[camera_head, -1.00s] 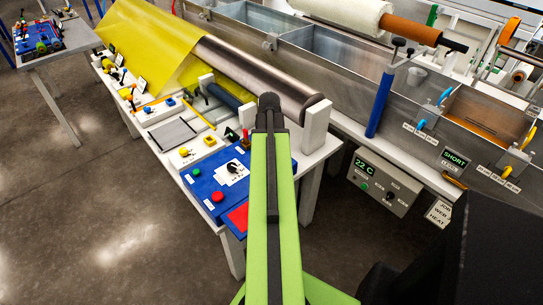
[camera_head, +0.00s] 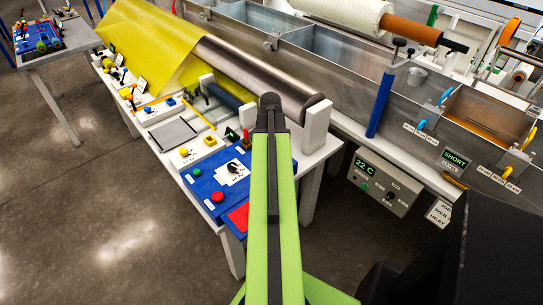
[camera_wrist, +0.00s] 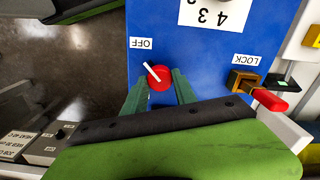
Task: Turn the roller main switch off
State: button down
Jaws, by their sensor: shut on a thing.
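The roller main switch is a round red knob (camera_wrist: 159,78) with a white pointer line, on a blue panel (camera_wrist: 205,60) in the wrist view. The pointer slants up and left toward the OFF label (camera_wrist: 141,43). My gripper (camera_wrist: 158,88) has one green finger on each side of the knob and is shut on it. The knob cannot be made out there.
Right of the knob in the wrist view, a red handle (camera_wrist: 270,99) sits by a LOCK label (camera_wrist: 246,59). In the head view the panel carries a black dial (camera_head: 233,167) and a red button (camera_head: 217,197). A metal roller (camera_head: 260,75) lies behind.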

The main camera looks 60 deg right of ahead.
jog(key=shift+s+d+m, duration=0.15)
jog(key=shift+s+m, duration=0.1)
jog(key=shift+m, duration=0.15)
jog(key=c, duration=1)
grip_release()
jog(key=shift+w+r, duration=0.1)
jog(key=shift+r, duration=0.1)
notch_tip(320, 180, up, 17)
jog(key=p, duration=1.7)
